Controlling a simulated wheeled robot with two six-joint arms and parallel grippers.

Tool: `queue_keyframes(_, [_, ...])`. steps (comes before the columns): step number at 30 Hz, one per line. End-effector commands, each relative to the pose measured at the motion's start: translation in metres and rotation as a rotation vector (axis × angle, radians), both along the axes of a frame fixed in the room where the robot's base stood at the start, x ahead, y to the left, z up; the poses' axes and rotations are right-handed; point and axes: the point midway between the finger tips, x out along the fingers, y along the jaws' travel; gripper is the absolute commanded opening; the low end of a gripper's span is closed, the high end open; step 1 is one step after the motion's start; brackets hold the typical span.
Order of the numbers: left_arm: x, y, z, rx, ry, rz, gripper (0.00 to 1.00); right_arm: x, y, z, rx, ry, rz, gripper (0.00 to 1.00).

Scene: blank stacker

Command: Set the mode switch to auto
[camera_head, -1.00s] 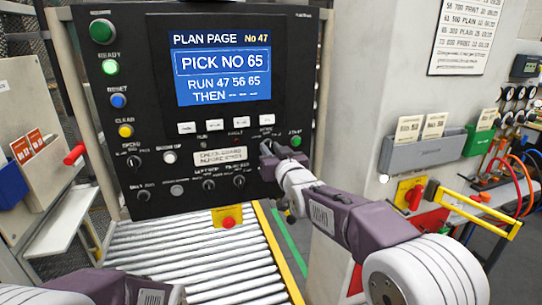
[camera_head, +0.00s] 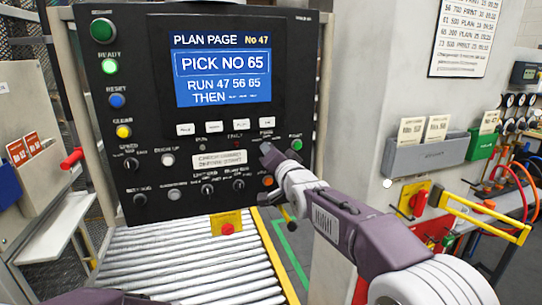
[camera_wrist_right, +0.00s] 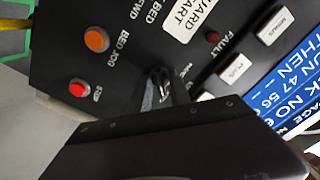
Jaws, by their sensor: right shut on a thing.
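The black control panel (camera_head: 150,60) stands upright ahead of me. My right gripper (camera_head: 268,151) is at its lower right, just below a small label at the row's end. In the right wrist view the mode switch (camera_wrist_right: 161,86) is a small dark knob with a lighter pointer, right at the gripper's tip. The gripper is shut on it, and its dark body (camera_wrist_right: 180,145) fills the bottom of that view. The gripper hides most of the switch in the head view. The switch's setting cannot be read. My left gripper is out of frame.
A red stop button (camera_wrist_right: 78,88) and an orange bed jog button (camera_wrist_right: 96,39) are close to the right gripper. Other knobs (camera_head: 208,190) sit to its left. A roller conveyor (camera_head: 180,260) runs below the panel. A pale cabinet (camera_head: 375,100) stands to the right.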

Motion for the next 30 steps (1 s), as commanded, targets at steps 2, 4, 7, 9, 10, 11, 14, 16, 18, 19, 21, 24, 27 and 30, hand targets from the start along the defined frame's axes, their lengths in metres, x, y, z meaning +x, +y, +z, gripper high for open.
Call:
queue_keyframes(2, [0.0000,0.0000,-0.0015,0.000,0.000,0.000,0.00,0.0000,0.0003,-0.0025,0.016,0.010,0.001,0.00])
queue_keyframes(4, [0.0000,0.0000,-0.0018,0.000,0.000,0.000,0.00,0.0000,0.0003,-0.0023,0.026,0.014,0.001,0.00])
queue_keyframes(7, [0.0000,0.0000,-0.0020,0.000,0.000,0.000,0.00,0.0001,0.0003,-0.0023,0.034,0.017,0.000,0.00])
queue_keyframes(9, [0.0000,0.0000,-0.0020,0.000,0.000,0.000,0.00,0.0001,0.0003,-0.0021,0.038,0.018,0.000,0.00])
queue_keyframes(10, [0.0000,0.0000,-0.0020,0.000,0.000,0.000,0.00,0.0001,0.0003,-0.0021,0.039,0.019,0.000,0.00])
queue_keyframes(11, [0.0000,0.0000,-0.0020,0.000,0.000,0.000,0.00,0.0001,0.0003,-0.0021,0.039,0.019,0.000,0.00])
queue_keyframes(14, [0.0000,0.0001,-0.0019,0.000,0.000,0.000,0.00,0.0001,0.0003,-0.0021,0.039,0.019,0.000,0.00])
queue_keyframes(16, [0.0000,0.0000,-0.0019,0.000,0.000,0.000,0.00,0.0001,0.0003,-0.0021,0.039,0.018,0.001,0.00])
queue_keyframes(18, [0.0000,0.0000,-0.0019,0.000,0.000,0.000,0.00,0.0001,0.0003,-0.0021,0.038,0.018,0.001,0.00])
queue_keyframes(19, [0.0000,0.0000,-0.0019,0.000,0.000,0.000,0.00,0.0001,0.0003,-0.0021,0.038,0.018,0.001,0.00])
queue_keyframes(21, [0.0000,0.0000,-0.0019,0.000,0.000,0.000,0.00,0.0001,0.0002,-0.0021,0.038,0.018,0.001,0.32])
queue_keyframes(24, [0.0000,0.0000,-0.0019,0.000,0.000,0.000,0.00,0.0000,0.0002,-0.0015,0.039,0.016,0.001,0.32])
queue_keyframes(27, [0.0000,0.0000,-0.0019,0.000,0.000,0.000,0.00,0.0000,0.0002,-0.0011,0.038,0.015,0.000,0.32])
queue_keyframes(30, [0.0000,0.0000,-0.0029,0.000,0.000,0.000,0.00,-0.0018,-0.0005,-0.0010,0.039,0.014,0.000,0.32])
